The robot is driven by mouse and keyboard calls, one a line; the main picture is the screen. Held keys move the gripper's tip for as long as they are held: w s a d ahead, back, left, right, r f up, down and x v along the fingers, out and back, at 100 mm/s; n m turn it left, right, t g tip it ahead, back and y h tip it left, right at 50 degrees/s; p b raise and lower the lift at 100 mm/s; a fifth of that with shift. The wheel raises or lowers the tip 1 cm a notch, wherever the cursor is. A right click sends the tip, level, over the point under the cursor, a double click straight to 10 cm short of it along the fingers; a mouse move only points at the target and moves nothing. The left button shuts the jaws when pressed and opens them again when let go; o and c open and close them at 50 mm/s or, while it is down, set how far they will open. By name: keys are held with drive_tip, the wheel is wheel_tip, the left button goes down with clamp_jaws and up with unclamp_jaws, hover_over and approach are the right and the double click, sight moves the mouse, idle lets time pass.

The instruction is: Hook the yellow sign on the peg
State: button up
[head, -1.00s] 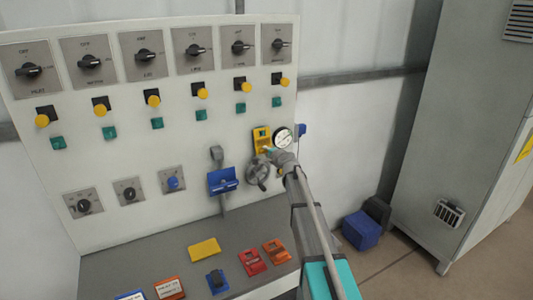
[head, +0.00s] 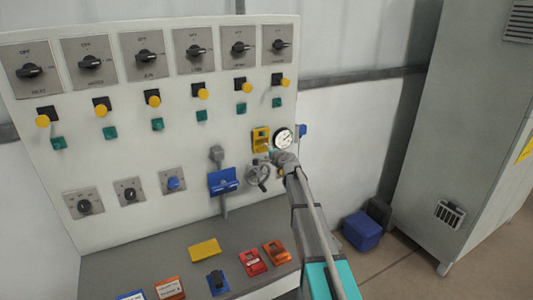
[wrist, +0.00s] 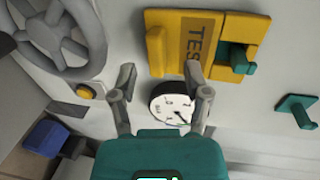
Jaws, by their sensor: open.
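The yellow sign (head: 261,139) is up against the panel, left of the round gauge (head: 283,137). In the wrist view the sign (wrist: 203,40) shows the letters "TES" and a raised tab at its left end. A teal peg (wrist: 240,60) pokes through the window at its other end. My gripper (wrist: 160,76) is open and empty. Its fingertips are spread on either side of the tab end, just short of the sign, with a visible gap. In the head view my gripper (head: 271,152) is just below the sign, and its fingers are small there.
A second teal peg (wrist: 297,110) is bare. A grey handwheel (head: 258,174) and a blue holder (head: 222,181) are close to my gripper. A yellow plate (head: 204,250), a red sign (head: 252,262) and an orange sign (head: 276,253) lie on the desk.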

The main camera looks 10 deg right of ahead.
drive_tip(key=shift+s, duration=0.1)
drive_tip(key=shift+s+d+r+p, duration=0.2)
drive_tip(key=shift+s+r+p, duration=0.25)
drive_tip(key=shift+s, duration=0.2)
drive_tip(key=f+v, duration=0.2)
drive_tip(key=v, duration=0.6)
drive_tip(key=s+a+f+n+g+y, duration=0.1)
drive_tip(key=s+a+f+n+g, duration=0.4)
drive_tip(key=s+f+g, duration=0.3)
drive_tip(key=s+d+f+n+g+h+b, duration=0.1)
drive_tip(key=s+d+f+n+g+h, duration=0.1)
drive_tip(key=s+f+g+h, duration=0.2)
drive_tip(key=shift+s+d+f+g, duration=0.3)
drive_tip(key=shift+s+f+g, duration=0.4)
drive_tip(key=shift+s+f, duration=1.5)
drive_tip(key=shift+s+r, duration=0.5)
drive_tip(key=shift+r, duration=0.1)
drive_tip(key=shift+s, duration=0.1)
drive_tip(key=s+n+g+h, duration=0.1)
drive_tip(key=s+n, duration=0.6)
drive_tip(key=s, duration=1.2)
drive_tip(key=shift+s+h, duration=0.4)
